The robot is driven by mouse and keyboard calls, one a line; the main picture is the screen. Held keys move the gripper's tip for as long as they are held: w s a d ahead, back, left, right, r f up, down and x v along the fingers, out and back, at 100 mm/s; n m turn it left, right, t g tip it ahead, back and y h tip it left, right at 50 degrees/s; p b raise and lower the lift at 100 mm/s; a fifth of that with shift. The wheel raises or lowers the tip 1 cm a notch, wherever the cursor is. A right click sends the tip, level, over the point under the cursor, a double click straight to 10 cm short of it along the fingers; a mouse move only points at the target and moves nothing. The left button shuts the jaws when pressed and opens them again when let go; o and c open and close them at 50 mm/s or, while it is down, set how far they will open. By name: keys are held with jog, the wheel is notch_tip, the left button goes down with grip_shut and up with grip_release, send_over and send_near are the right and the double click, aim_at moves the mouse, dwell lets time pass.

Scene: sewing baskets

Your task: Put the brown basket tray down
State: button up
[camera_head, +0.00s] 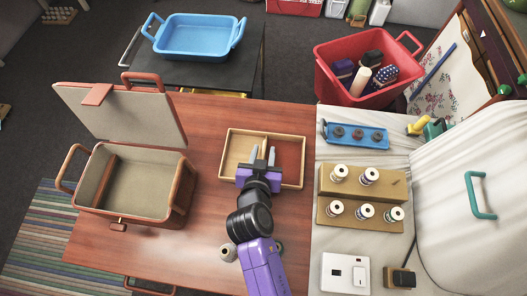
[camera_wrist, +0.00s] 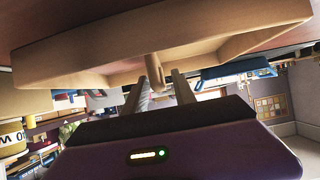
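The brown basket tray (camera_head: 232,150) is a shallow wooden tray with a middle divider. It appears to rest flat and empty on the reddish wooden table, near its right edge. My gripper (camera_head: 263,156) is over the tray's middle, with its two fingers apart on either side of the divider. In the wrist view the tray (camera_wrist: 80,68) fills the upper part, and the divider end shows between the fingers of my gripper (camera_wrist: 163,85), with a gap on the right. The fingers look open around the divider, not clamped on it.
An open sewing basket (camera_head: 130,206) with raised lid stands left on the table (camera_head: 205,225). A small spool (camera_head: 228,252) lies near my arm. To the right are a thread rack (camera_head: 335,190), a blue tray (camera_head: 326,142) and a red bin (camera_head: 335,92). Table between basket and tray is clear.

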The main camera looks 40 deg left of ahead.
jog(key=shift+s+r, duration=0.1)
jog(key=shift+r, duration=0.1)
jog(key=v, duration=1.1)
jog(key=shift+s+d, duration=0.25)
jog(key=shift+s, duration=0.05)
jog(key=shift+r, duration=0.15)
jog(key=shift+m, duration=0.4)
jog(key=d, duration=0.3)
jog(key=d+f, duration=0.1)
jog(key=d, duration=0.2)
jog(key=d+f, duration=0.1)
jog(key=d, duration=0.2)
jog(key=shift+s+f, duration=0.15)
jog(key=shift+s, duration=0.1)
jog(key=s+d+r+m+t+h, duration=0.1)
jog(key=s+d, duration=0.3)
jog(key=d, duration=0.8)
jog(key=s+d+r+m+t+h, duration=0.1)
jog(key=s+d+r+m+h, duration=0.1)
jog(key=s+d+r, duration=0.2)
jog(key=s+d+r+m+t+h, duration=0.2)
jog(key=s+d+r, duration=0.3)
jog(key=d+r, duration=0.4)
jog(key=shift+s+d+m+t+h, duration=0.3)
jog(key=shift+d+h, duration=0.4)
jog(key=shift+d, duration=0.45)
